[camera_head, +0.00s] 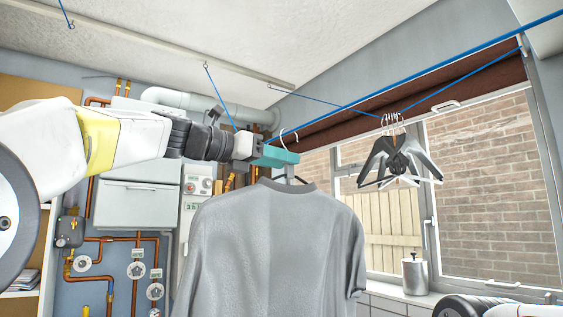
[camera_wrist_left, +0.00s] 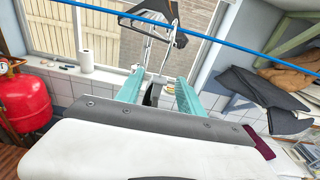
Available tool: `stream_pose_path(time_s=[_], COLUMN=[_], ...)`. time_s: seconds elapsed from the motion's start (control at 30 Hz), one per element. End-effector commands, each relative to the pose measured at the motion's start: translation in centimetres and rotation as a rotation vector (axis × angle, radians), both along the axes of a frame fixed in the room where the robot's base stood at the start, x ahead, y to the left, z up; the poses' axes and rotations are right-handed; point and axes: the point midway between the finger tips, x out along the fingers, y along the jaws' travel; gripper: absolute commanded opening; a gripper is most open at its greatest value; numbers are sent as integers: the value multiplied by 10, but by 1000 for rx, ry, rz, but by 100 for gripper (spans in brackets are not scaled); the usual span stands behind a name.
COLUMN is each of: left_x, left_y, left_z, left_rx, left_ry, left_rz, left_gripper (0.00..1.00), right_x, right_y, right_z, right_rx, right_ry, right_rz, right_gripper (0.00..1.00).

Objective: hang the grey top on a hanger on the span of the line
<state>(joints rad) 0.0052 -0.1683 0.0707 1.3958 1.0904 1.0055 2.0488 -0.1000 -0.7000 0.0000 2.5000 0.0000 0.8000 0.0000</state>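The grey top (camera_head: 272,245) hangs upright on a dark hanger, below my left gripper (camera_head: 290,157) in the head view. A pale hook (camera_head: 289,137) shows just above the gripper, right at the blue line (camera_head: 345,107). I cannot tell for sure that it is seated over the line. In the left wrist view my left gripper (camera_wrist_left: 158,80) has its teal fingers spread apart, with a dark hanger part (camera_wrist_left: 152,95) between them. The blue line (camera_wrist_left: 235,46) crosses above the fingertips there. My right gripper is not visible.
Several empty hangers (camera_head: 398,160) hang in a bunch on the line at right, before the window. A metal canister (camera_head: 415,275) stands on the sill. A red gas cylinder (camera_wrist_left: 25,100) and a paper roll (camera_wrist_left: 87,61) show in the left wrist view.

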Motion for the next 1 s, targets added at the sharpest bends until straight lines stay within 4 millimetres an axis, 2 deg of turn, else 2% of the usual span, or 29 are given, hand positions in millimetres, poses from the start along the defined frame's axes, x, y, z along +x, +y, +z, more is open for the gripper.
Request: stream_pose_path(time_s=[0.37, 0.77, 1.0], left_x=[-3, -39, -46], left_y=[4, 54, 64], left_z=[0, 4, 5], left_rx=[2, 1, 1], left_ry=[1, 0, 1], left_rz=[0, 2, 0], left_gripper=[47, 47, 47], right_x=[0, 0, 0], right_y=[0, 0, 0], right_z=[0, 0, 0], right_rx=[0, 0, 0], right_ry=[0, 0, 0], right_rz=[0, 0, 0], right_gripper=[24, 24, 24])
